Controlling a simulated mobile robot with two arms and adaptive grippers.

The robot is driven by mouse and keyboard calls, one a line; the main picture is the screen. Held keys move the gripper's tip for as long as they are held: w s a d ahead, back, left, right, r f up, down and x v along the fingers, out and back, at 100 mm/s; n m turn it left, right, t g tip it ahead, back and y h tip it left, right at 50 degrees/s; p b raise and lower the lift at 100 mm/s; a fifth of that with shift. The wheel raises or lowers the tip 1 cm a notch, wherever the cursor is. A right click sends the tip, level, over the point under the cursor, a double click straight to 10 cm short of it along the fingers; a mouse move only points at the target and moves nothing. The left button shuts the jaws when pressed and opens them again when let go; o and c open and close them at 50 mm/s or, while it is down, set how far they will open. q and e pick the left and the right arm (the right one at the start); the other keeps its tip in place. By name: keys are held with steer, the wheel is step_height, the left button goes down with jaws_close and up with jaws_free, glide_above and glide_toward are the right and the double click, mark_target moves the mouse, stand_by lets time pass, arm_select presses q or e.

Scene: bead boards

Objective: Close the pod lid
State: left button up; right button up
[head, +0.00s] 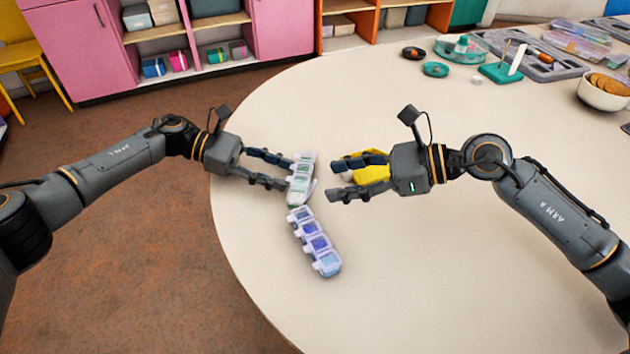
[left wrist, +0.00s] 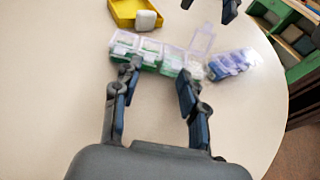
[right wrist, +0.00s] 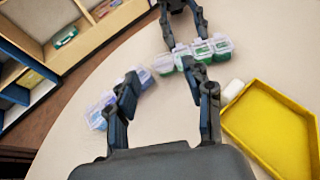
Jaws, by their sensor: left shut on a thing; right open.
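A strip of clear-lidded pods with green contents (head: 303,167) lies on the table, and it also shows in the left wrist view (left wrist: 150,50). At its end by the blue strip, a clear lid (left wrist: 203,38) stands raised in the left wrist view. The other lids look down. My left gripper (head: 290,172) is shut on the green strip from the left side. It partly hides the strip. My right gripper (head: 333,180) is open and empty, a little right of the green strip. It also shows in the right wrist view (right wrist: 160,75).
A second pod strip with blue and purple contents (head: 314,242) lies just nearer than the green one. A yellow tray (right wrist: 270,125) sits behind my right gripper, with a white block (right wrist: 232,90) at its edge. Bowls and cases crowd the far right. The near table is clear.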

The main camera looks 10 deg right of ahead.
mark_target(316, 183)
steer(key=shift+x, duration=2.75)
steer(key=shift+r, duration=0.1)
jaws_close()
